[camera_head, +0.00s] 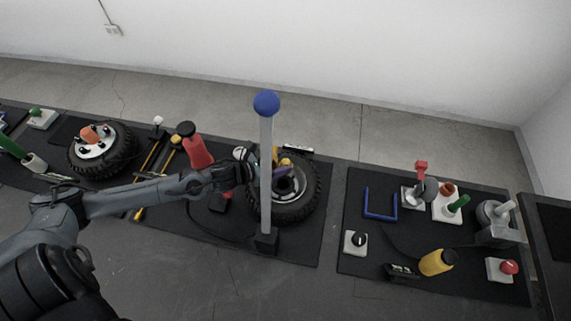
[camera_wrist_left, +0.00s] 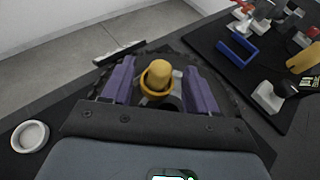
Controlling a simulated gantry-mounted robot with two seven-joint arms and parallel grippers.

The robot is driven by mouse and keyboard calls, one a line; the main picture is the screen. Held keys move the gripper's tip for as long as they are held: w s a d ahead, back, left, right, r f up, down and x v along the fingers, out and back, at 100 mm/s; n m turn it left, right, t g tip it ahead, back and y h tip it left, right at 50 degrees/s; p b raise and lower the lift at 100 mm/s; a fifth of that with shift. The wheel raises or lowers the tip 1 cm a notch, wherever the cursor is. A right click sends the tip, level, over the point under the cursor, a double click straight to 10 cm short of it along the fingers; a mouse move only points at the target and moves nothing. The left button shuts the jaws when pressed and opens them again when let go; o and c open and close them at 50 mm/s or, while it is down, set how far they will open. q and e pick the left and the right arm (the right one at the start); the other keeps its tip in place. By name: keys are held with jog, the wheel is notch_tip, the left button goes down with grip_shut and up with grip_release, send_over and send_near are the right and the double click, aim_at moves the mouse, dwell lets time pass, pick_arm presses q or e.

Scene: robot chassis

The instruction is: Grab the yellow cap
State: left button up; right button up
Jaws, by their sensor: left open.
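The yellow cap (camera_wrist_left: 158,76) has a rounded top and a wider yellow rim. It sits over the middle of a black tire (camera_head: 304,205) and shows small in the head view (camera_head: 285,162). My left gripper (camera_wrist_left: 159,66) is open, with one purple finger on each side of the cap. Gaps show between the cap and both fingers, and nothing is held. In the head view my left gripper (camera_head: 279,168) reaches over the tire from the left, partly hidden behind an upright pole. The cap's lower part is hidden in the wrist view. My right gripper is not in view.
The grey pole with a blue ball (camera_head: 266,103) stands near the gripper. A red bottle (camera_head: 194,147) and a second tire (camera_head: 122,158) are left. A right-hand mat (camera_head: 349,268) holds a blue bracket (camera_head: 367,204), a yellow bottle (camera_head: 436,263) and switches. A round white piece (camera_wrist_left: 30,136) lies beside the tire.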

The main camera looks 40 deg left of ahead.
aim_at(284, 162)
pick_arm(q)
jog(key=x, duration=0.5)
jog(key=shift+s, duration=0.1)
jog(key=c, duration=1)
